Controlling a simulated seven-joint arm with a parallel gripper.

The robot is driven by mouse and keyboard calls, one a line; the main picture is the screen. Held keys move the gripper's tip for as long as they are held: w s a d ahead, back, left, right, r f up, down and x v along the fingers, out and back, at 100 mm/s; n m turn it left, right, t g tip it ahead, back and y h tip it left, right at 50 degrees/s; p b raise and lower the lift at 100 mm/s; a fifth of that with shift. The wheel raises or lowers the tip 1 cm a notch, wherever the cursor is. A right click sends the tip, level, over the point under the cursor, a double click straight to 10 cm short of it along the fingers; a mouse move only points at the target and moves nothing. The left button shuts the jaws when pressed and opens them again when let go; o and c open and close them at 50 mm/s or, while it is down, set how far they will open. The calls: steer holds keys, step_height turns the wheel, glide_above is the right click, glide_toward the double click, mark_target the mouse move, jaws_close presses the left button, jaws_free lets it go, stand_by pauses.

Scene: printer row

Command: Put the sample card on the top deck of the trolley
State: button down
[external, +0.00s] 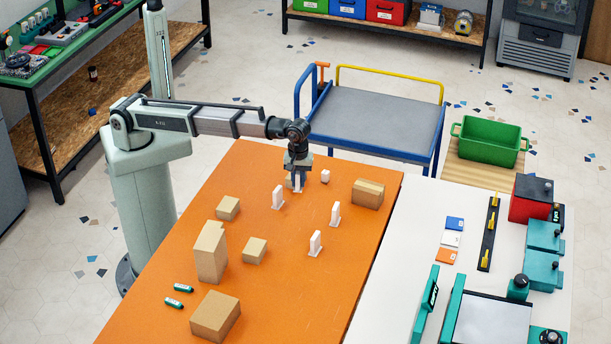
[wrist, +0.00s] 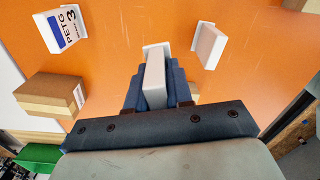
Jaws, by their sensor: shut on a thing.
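My gripper (external: 297,184) points down at the far end of the orange table and is shut on a white upright sample card. In the wrist view the sample card (wrist: 155,78) stands between the dark blue fingers (wrist: 153,90), with its wider foot beyond them. Its label face is hidden, and I cannot tell whether the foot touches the table. A similar white piece (wrist: 208,45) stands close by, and another (wrist: 62,30) shows a "PETG 3" label. The trolley's grey top deck (external: 375,118) is empty and lies beyond the table, behind my gripper.
More white uprights (external: 335,213) (external: 316,243) stand nearby on the orange table (external: 275,290). A small white block (external: 325,176) and a cardboard box (external: 368,194) are right of my gripper. The trolley has a blue frame and a yellow rail (external: 390,82). A green crate (external: 489,142) stands right.

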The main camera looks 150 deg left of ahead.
steer(key=s+a+f+n, duration=0.1)
steer(key=s+a+n, duration=0.2)
steer(key=s+a, duration=1.4)
steer(key=s+a+f+n, duration=0.1)
steer(key=s+a+n, duration=0.3)
steer(key=s+a, duration=1.25)
glide_above(369, 137)
steer(key=shift+m, duration=0.3)
steer(key=shift+w+f, duration=0.1)
steer(key=shift+f, duration=4.5)
steer(key=shift+d+f, duration=0.1)
steer(key=shift+f, duration=0.05)
steer(key=c, duration=1)
jaws_free()
step_height(369, 137, up, 12)
steer(key=shift+r, duration=0.15)
